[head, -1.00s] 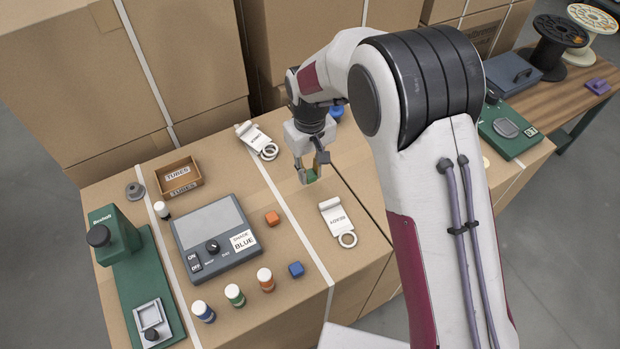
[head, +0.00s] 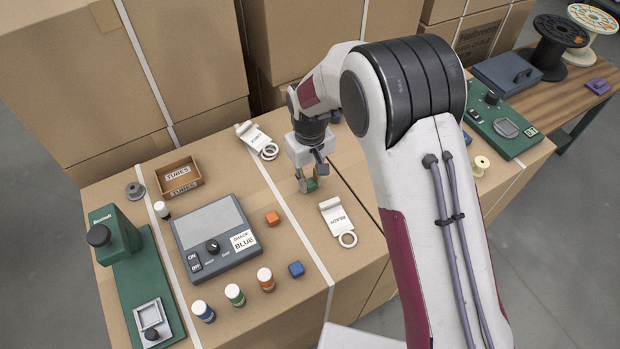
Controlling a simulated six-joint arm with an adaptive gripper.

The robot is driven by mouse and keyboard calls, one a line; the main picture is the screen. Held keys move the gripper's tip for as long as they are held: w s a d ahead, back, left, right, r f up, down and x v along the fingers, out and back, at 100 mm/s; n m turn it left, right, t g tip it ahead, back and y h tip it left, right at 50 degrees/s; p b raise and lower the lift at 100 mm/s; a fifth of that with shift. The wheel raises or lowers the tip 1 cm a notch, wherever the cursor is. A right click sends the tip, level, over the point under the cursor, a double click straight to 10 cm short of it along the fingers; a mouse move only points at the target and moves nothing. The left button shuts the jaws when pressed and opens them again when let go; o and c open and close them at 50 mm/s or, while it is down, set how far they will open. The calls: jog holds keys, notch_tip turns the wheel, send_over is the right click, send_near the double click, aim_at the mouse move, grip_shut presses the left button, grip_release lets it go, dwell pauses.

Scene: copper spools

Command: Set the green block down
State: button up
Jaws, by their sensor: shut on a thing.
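The small green block (head: 311,185) is between the fingers of my gripper (head: 306,186) in the head view, partly hidden by them. My gripper is shut on it and points down at the cardboard surface (head: 290,225), behind the white READY tag. The block is at or very close to the surface; I cannot tell whether it touches.
A white READY tag (head: 337,220) lies just in front of my gripper, another white tag (head: 257,140) behind left. A brown box (head: 179,178) is farther left.

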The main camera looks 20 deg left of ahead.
aim_at(310, 182)
jog(key=shift+f, duration=0.1)
jog(key=o, duration=0.8)
jog(key=shift+r, duration=3.9)
